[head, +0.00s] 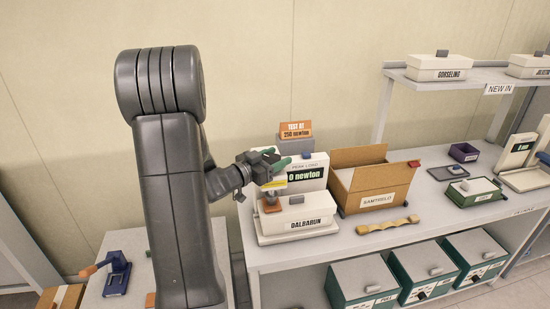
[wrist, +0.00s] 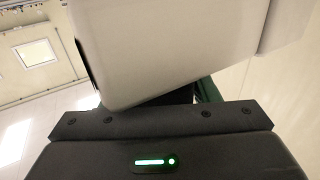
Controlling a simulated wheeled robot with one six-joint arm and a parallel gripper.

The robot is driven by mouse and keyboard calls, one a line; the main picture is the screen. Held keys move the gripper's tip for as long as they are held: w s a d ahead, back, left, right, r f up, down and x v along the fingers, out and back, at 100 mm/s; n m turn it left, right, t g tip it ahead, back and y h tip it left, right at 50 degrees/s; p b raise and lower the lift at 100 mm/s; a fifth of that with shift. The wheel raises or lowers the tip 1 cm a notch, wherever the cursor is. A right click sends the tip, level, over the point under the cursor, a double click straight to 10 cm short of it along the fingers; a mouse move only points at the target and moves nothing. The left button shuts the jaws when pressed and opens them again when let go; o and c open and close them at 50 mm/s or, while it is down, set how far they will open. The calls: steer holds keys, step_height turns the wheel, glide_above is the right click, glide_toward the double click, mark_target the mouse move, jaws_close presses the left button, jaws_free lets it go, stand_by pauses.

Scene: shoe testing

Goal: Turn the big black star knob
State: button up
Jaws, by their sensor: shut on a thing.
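My gripper (head: 272,163) is at the top of a press on the bench, above a white unit (head: 305,214) labelled DALBARUN. Its jaws are shut, and green parts show at its fingertip end. The big black star knob cannot be told apart from the dark gripper in the head view; from the gripper's place at the press top, it appears to be what the jaws hold. A yellow-marked pale part and a brown part of the press show just below. In the wrist view a large pale housing (wrist: 165,50) covers the top, hiding the fingertips and their hold.
A display (head: 304,175) reading 0 newton stands behind, under an orange sign (head: 296,129) for 250 newton. A cardboard box (head: 372,185) and a tan wavy piece (head: 388,225) are to the right.

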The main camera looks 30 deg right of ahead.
steer(key=o, duration=1)
steer(key=b+v, duration=0.2)
steer(key=v, duration=1.2)
steer(key=shift+b, duration=0.3)
steer(key=shift+d, duration=0.1)
